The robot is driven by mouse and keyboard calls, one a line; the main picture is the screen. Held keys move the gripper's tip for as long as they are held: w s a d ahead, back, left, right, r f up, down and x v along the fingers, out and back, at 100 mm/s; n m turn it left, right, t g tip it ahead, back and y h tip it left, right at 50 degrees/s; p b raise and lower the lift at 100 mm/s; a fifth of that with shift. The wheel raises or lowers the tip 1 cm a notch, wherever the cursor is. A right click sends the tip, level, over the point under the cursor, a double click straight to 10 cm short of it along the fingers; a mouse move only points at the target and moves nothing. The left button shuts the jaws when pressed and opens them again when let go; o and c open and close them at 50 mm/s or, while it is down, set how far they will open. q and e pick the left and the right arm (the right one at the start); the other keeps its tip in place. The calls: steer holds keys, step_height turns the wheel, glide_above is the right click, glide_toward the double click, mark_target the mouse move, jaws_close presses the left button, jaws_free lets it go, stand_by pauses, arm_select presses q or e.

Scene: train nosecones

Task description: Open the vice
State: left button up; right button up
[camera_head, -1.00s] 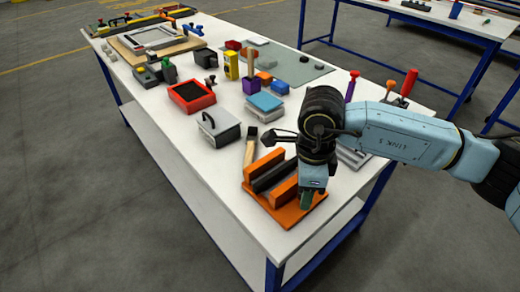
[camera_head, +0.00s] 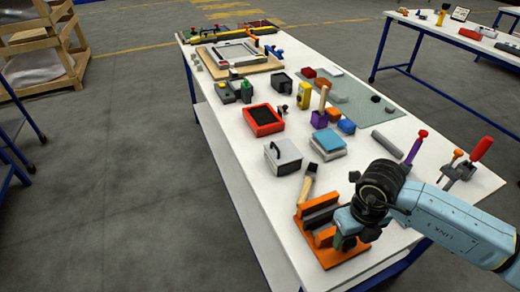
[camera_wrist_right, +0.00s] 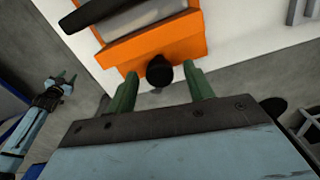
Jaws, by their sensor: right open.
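The vice (camera_head: 335,254) is an orange block with upright orange jaws and a dark bar between them, at the near end of the white table. Its orange end also shows in the right wrist view (camera_wrist_right: 168,42), with a round black knob (camera_wrist_right: 159,71) sticking out. My right gripper (camera_head: 346,240) is at the near right side of the vice, partly hidden by its own wrist. In the right wrist view its green fingers (camera_wrist_right: 158,88) are apart, one on each side of the knob. My left gripper (camera_wrist_right: 62,84) shows small at the left of that view; its opening is unclear.
A wooden-handled brush (camera_head: 308,183) lies just behind the vice. A grey box (camera_head: 283,157), a red tray (camera_head: 264,120) and a blue-topped block (camera_head: 328,142) stand farther back. Tools with red and purple handles (camera_head: 416,146) are to the right. The table's left edge is clear.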

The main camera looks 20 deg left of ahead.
steer(key=shift+s+r+m+p, duration=0.1)
steer(key=shift+r+m+p, duration=0.1)
steer(key=shift+m+p, duration=0.45)
step_height(320, 180, up, 13)
steer(key=b, duration=0.2)
steer(key=s+a+r+g+y+p, duration=0.1)
steer(key=s+a+y+p, duration=0.1)
steer(key=s+a+y, duration=0.3)
steer(key=s+a+r+g+y+p, duration=0.1)
steer(key=a+g+y+p, duration=0.15)
steer(key=a, duration=0.45)
arm_select(q)
step_height(320, 180, up, 8)
steer(key=d+p, duration=0.1)
steer(key=p, duration=0.2)
arm_select(e)
steer(key=a+r+m+t+y, duration=0.2)
steer(key=a+r+m+y, duration=0.1)
steer(key=a+r+y, duration=0.5)
steer(key=shift+s+r+y, duration=0.25)
steer(key=shift+r+y, duration=0.05)
steer(key=shift+y, duration=0.35)
